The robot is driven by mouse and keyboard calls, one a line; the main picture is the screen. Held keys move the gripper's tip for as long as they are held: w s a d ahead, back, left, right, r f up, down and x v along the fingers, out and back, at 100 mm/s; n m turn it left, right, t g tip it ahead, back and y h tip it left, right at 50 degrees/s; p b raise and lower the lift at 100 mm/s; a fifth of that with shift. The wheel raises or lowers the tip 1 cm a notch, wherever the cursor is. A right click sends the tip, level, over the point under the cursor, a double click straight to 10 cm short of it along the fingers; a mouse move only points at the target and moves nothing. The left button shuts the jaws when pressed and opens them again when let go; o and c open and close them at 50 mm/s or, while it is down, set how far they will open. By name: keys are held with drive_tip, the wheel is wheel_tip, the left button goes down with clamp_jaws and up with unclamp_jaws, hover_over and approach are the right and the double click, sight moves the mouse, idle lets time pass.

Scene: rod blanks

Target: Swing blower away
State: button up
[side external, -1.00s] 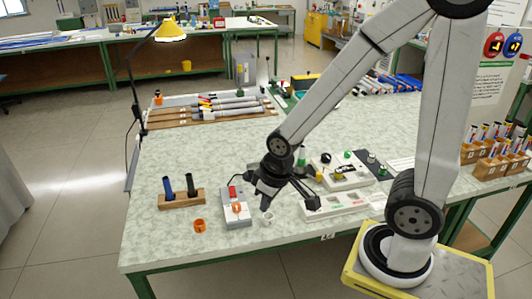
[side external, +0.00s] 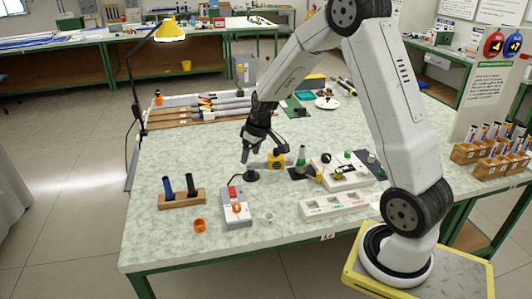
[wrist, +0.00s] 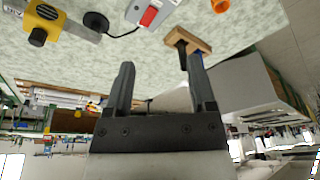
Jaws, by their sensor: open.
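A yellow unit with a black end (side external: 276,161), which looks like the blower, stands mid-table right of my gripper. It also shows at the upper left of the wrist view (wrist: 45,20), with a grey bar reaching right from it. A black round disc (side external: 251,176) with a cable lies just left of it. My gripper (side external: 246,154) is open and empty above the table, left of the yellow unit and apart from it. In the wrist view its two fingers (wrist: 160,62) are spread with nothing between them.
A grey box with a red switch (side external: 236,205) sits in front. A wooden block (side external: 182,200) holds a blue and a black rod. An orange ring (side external: 199,225) and white cup (side external: 268,217) stand near the front. Several rods lie on a rack (side external: 215,114) behind.

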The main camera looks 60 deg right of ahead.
drive_tip(key=w+d+f, duration=0.1)
drive_tip(key=d+f, duration=0.1)
drive_tip(key=d, duration=0.5)
drive_tip(key=w+d+f, duration=0.1)
drive_tip(key=w+d, duration=0.1)
drive_tip(key=d, duration=0.4)
drive_tip(key=t, duration=0.2)
approach(276, 149)
drive_tip(key=x, duration=0.2)
drive_tip(key=shift+w+d, duration=0.1)
drive_tip(key=shift+w, duration=0.1)
drive_tip(key=shift+f, duration=0.1)
drive_tip(key=shift+g, duration=0.3)
drive_tip(key=shift+x, duration=3.85)
clamp_jaws()
